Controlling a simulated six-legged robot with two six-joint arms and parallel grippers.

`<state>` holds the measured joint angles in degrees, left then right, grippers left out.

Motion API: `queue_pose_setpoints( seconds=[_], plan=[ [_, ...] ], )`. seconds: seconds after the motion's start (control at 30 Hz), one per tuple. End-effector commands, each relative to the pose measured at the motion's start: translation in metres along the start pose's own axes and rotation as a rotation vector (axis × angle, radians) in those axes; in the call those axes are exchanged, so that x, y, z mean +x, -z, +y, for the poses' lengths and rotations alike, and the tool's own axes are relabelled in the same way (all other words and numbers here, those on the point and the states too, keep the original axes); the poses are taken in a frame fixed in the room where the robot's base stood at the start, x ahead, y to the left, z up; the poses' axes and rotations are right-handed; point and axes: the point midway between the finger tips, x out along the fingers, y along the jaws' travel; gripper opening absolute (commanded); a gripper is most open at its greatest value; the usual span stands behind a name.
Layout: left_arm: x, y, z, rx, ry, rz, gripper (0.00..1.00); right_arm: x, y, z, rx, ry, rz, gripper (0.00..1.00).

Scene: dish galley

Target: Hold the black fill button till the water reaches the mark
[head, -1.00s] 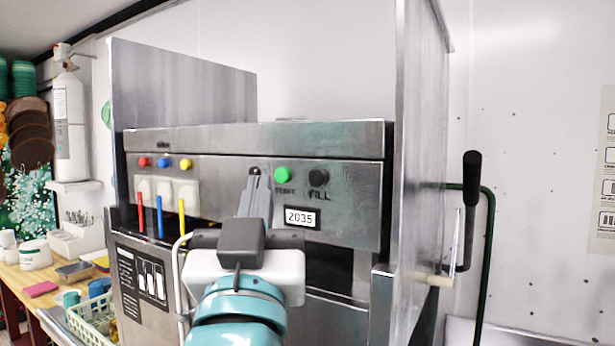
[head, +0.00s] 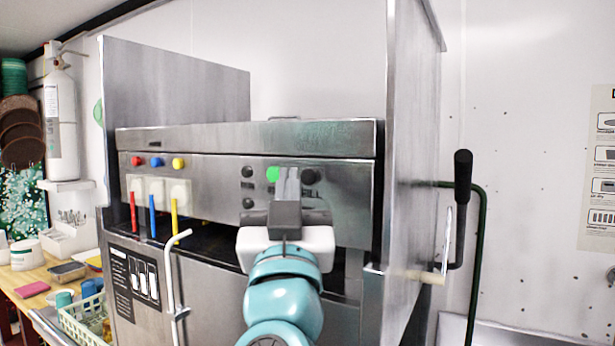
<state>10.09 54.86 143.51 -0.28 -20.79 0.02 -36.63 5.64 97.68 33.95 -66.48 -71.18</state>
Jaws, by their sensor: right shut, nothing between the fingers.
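The black fill button (head: 311,176) is a round button on the right part of the steel machine's front panel (head: 345,200). Its label is partly hidden by my right gripper (head: 287,172). That gripper is shut and empty, and its fingers point at the panel between the green start button (head: 273,174) and the black button. The fingertips appear just left of the black button; I cannot tell whether they touch the panel. The number display is hidden behind the gripper. I cannot make out any water or a level mark. My left gripper is out of view.
Red, blue and yellow buttons (head: 157,162) sit at the panel's left, above coloured handles (head: 153,215). A steel side wall (head: 410,150) stands right of the panel, with a black-gripped lever (head: 463,180) beyond it. A bent white pipe (head: 170,270) rises in front.

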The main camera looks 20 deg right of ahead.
Motion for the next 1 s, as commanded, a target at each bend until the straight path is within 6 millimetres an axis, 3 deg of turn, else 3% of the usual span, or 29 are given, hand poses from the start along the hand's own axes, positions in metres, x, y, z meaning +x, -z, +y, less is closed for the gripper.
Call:
queue_pose_setpoints(
  seconds=[0.27, 1.0],
  plan=[
    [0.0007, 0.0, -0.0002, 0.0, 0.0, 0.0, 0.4, 0.0106, -0.0085, 0.0078, -0.001, 0.001, -0.001, 0.0],
    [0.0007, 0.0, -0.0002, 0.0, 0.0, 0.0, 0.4, 0.0107, -0.0083, 0.0079, 0.0, 0.001, -0.001, 0.0]
  ],
)
